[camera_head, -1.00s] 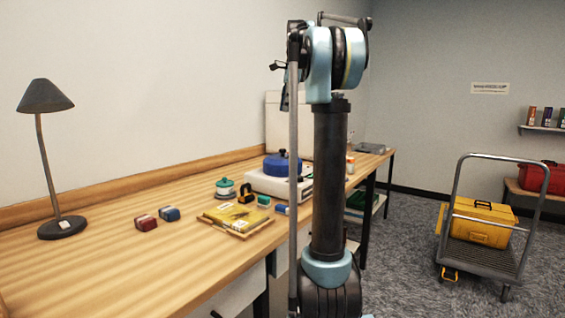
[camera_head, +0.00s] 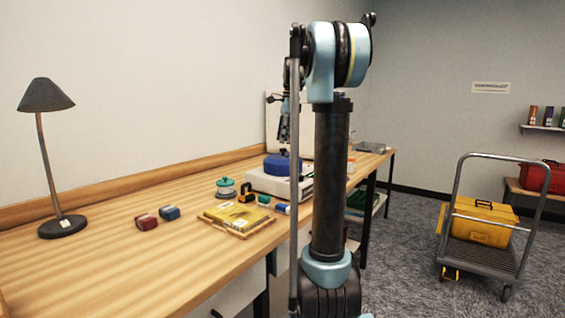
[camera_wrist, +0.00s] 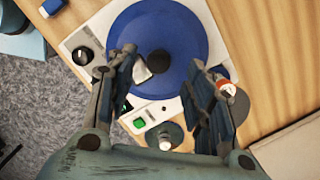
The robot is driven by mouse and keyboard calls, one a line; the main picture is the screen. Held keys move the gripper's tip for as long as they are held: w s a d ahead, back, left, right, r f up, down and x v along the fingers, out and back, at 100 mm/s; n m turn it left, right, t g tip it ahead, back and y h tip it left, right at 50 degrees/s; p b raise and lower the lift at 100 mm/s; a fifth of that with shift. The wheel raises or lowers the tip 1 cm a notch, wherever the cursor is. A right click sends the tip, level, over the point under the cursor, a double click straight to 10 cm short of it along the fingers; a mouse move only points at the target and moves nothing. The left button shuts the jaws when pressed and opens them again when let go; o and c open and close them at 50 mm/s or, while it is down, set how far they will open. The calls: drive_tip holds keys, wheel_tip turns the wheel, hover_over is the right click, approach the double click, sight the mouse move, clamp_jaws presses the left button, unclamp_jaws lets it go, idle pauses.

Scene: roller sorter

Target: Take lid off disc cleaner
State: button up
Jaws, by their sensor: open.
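The disc cleaner (camera_head: 262,184) is a white box on the wooden bench, partly hidden behind my arm. Its round blue lid (camera_head: 276,165) sits on top. In the wrist view the lid (camera_wrist: 185,30) has a dark knob (camera_wrist: 158,62) at its middle, and the cleaner's white panel (camera_wrist: 90,28) carries a black dial and a green switch. My gripper (camera_head: 284,137) is above the lid, pointing down. In the wrist view my gripper (camera_wrist: 161,61) is open and empty, with its fingers on either side of the knob. I cannot tell its height above the knob.
A green-lidded pot (camera_head: 226,188), a yellow package on a wooden tray (camera_head: 238,217) and small red and blue boxes lie left of the cleaner. A lamp (camera_head: 60,225) stands far left. A trolley with a yellow case (camera_head: 480,222) stands on the floor at right.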

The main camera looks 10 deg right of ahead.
sight(283, 157)
drive_tip(key=f, duration=0.4)
drive_tip(key=shift+a+f, duration=0.2)
drive_tip(key=shift+f, duration=0.2)
drive_tip(key=shift+c, duration=0.3)
clamp_jaws()
